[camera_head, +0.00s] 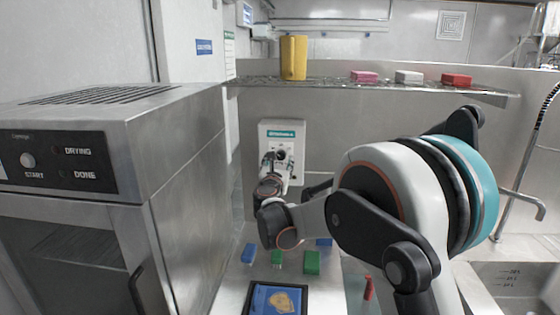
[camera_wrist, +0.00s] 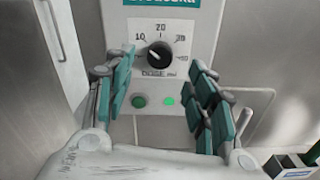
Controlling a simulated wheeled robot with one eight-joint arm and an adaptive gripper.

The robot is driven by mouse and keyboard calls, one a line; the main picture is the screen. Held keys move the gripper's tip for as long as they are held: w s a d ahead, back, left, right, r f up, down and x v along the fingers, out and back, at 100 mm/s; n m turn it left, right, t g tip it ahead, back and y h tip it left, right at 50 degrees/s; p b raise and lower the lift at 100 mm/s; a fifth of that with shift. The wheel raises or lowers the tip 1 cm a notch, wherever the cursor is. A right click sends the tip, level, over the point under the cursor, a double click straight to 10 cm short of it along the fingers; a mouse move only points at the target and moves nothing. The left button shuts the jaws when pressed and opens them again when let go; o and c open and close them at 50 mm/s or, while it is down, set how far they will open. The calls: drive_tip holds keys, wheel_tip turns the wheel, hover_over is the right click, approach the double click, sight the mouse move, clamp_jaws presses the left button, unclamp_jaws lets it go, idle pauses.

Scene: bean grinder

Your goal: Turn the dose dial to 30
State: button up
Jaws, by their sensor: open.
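The white grinder (camera_head: 283,133) stands against the back wall, and its front panel fills the upper middle of the wrist view. There the black dose dial (camera_wrist: 159,54) sits on a white scale (camera_wrist: 178,27) with marks 10, 20, 30 and 40. The dial's white pointer is toward the upper left, near the 10 mark. My gripper (camera_wrist: 162,64) is open, with teal-padded fingers to the left and right of the dial. I see no clear contact with it. In the head view my gripper (camera_head: 270,170) partly covers the grinder's front.
Below the dial are a dark green button (camera_wrist: 139,101) and a lit green light (camera_wrist: 169,101). A steel machine (camera_head: 180,170) stands at the left. A shelf (camera_head: 330,83) runs above the grinder. Colored blocks and a tablet (camera_head: 259,298) lie on the counter.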

sight(280, 156)
drive_tip(key=w, duration=0.5)
drive_tip(key=shift+w+d+b, duration=0.1)
drive_tip(key=shift+w+b, duration=0.25)
drive_tip(key=shift+c, duration=0.2)
drive_tip(key=c, duration=1)
